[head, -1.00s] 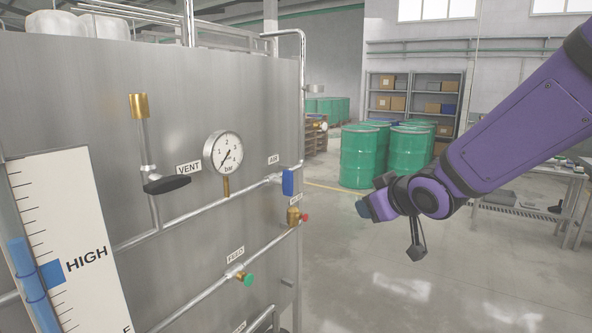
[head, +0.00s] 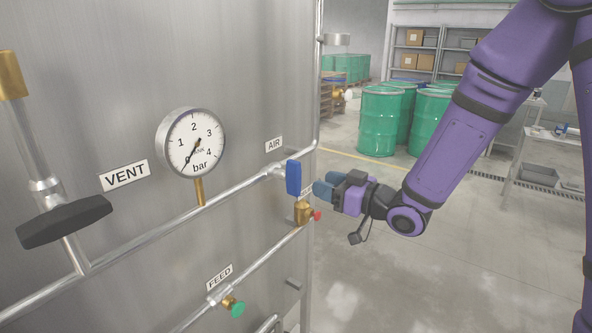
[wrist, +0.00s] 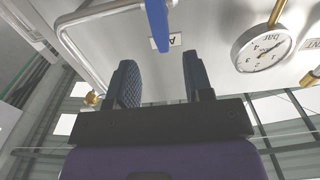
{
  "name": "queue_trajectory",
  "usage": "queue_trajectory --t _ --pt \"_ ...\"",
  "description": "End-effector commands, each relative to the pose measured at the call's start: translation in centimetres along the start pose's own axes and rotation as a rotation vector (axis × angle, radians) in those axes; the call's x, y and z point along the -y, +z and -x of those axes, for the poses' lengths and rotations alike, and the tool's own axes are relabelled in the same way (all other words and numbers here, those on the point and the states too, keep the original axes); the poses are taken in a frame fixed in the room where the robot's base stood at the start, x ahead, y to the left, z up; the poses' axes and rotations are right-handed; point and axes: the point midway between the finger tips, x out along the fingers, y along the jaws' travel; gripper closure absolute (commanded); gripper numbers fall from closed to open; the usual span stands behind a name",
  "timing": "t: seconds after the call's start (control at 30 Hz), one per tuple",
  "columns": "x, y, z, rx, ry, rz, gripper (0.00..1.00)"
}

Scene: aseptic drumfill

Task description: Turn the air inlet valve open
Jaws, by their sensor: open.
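The air inlet valve has a blue lever handle (head: 293,178) on the pipe beside the AIR label (head: 274,144). The handle hangs downward, across the sloping pipe. In the wrist view the blue handle (wrist: 157,25) shows just beyond the fingers and roughly between their lines. My gripper (head: 322,190) is just right of the handle in the head view, and the fingers look apart from it. In the wrist view my gripper (wrist: 158,80) is open and empty, with two dark ribbed fingers.
The pressure gauge (head: 191,142) and the black VENT handle (head: 64,221) are to the left. A brass fitting with a red end (head: 304,212) sits just below the blue handle. A green FEED knob (head: 237,309) is lower down. Green drums (head: 380,120) stand on the floor behind.

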Motion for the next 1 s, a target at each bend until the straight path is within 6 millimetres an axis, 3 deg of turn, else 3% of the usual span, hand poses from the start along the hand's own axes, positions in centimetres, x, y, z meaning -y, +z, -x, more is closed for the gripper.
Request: queue_trajectory --t 0.3,0.5,0.7,0.97,1.0 --pt "0.1 0.0 -5.6 0.0 -0.001 0.0 0.53" --pt "0.0 0.0 -8.2 0.0 0.001 0.0 0.53" --pt "0.0 0.0 -9.4 0.002 0.001 0.0 0.53" --pt "0.0 0.0 -9.5 0.002 0.002 0.0 0.53" --pt "0.0 0.0 -9.5 0.002 0.002 0.0 0.58"
